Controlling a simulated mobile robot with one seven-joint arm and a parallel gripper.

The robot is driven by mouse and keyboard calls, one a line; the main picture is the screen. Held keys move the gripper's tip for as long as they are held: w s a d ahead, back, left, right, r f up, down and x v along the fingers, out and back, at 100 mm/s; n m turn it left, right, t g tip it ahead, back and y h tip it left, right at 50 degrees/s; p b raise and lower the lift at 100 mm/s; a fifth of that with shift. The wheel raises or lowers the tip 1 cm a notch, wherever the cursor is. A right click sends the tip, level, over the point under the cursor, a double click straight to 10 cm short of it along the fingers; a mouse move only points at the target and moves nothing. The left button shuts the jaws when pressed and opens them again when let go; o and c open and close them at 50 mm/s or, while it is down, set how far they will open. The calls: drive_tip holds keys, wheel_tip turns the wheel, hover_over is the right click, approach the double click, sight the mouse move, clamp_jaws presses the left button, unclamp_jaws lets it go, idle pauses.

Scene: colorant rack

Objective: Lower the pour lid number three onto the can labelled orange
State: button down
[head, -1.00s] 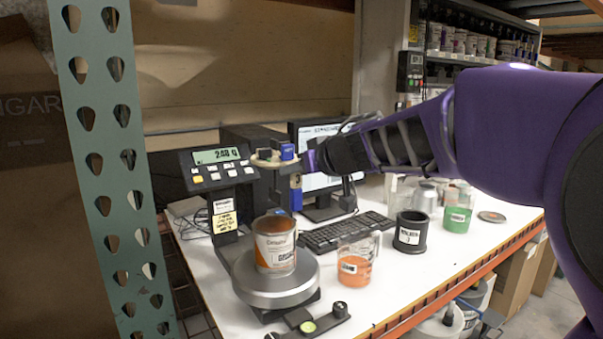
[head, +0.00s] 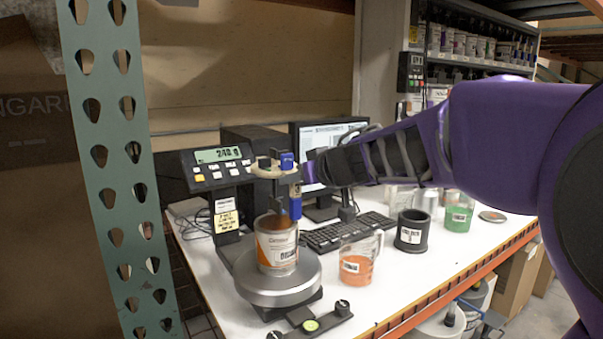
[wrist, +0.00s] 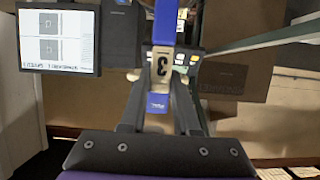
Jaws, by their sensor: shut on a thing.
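The pour lid (head: 268,170) is a pale disc with dark and blue parts on top. In the head view it hangs above the open can, apart from it. A blue handle piece (head: 295,203) hangs beside it, and the wrist view shows the handle (wrist: 160,65) marked with a 3. My gripper (wrist: 160,92) is shut on this handle. The can (head: 277,248) is metal with a white and orange label, too small to read. It stands upright on the round scale plate (head: 262,292). The wrist view does not show the can.
The scale display (head: 221,155) stands behind the can at left, close to the lid. A jug of orange liquid (head: 356,264), a black holder (head: 410,238) and a keyboard (head: 325,238) are to the right. A green perforated upright (head: 125,190) rises at the front left.

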drive_tip(key=shift+f+b, duration=3.35)
drive_tip(key=shift+f, duration=2.65)
drive_tip(key=shift+f, duration=0.55)
drive_tip(key=c, duration=0.6)
unclamp_jaws()
drive_tip(key=shift+o, duration=0.2)
drive_tip(key=shift+p, duration=0.3)
